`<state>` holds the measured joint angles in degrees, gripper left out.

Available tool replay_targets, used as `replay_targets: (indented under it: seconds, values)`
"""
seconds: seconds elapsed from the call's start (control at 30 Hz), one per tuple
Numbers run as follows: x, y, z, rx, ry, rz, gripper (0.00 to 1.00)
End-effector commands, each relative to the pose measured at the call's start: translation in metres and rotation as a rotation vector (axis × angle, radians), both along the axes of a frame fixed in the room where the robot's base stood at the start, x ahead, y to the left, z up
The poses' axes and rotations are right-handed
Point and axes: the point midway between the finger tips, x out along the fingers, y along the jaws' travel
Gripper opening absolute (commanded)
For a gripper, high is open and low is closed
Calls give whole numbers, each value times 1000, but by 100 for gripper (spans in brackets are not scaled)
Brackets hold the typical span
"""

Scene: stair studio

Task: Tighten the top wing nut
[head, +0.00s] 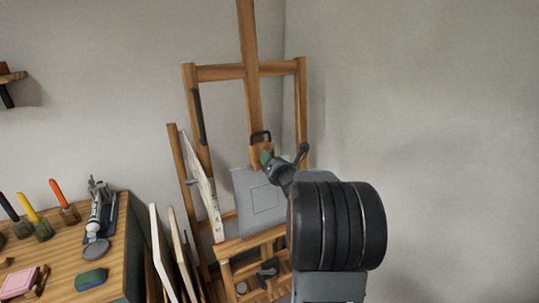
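The wooden easel (254,100) stands against the wall, with a grey panel (243,190) on it. At the top of the panel, a dark loop-shaped fitting (260,136) sits on the easel's central mast; it may be the top wing nut, but it is too small to be sure. My gripper (284,154) is in front of the mast, just below and right of that fitting. Its two fingers appear spread apart, with nothing visible between them. I cannot tell whether it touches the easel. My black-banded arm hides the easel's lower right.
Canvases (158,255) lean left of the easel. A wooden table (55,262) at the left holds paint tubes, brushes in jars and a pink block (20,281). A dark knob (267,269) shows on the easel's lower part. The right wall area is bare.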

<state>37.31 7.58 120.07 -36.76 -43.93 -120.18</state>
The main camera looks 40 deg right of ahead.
Motion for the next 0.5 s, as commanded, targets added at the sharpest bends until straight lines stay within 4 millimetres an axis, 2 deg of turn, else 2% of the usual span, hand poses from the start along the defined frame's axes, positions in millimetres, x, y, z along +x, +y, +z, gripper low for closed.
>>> replay_targets:
  seconds: [0.2,0.5]
  values:
    - [19,-5,1,0,1,1,49]
    - [25,-5,0,0,0,0,49]
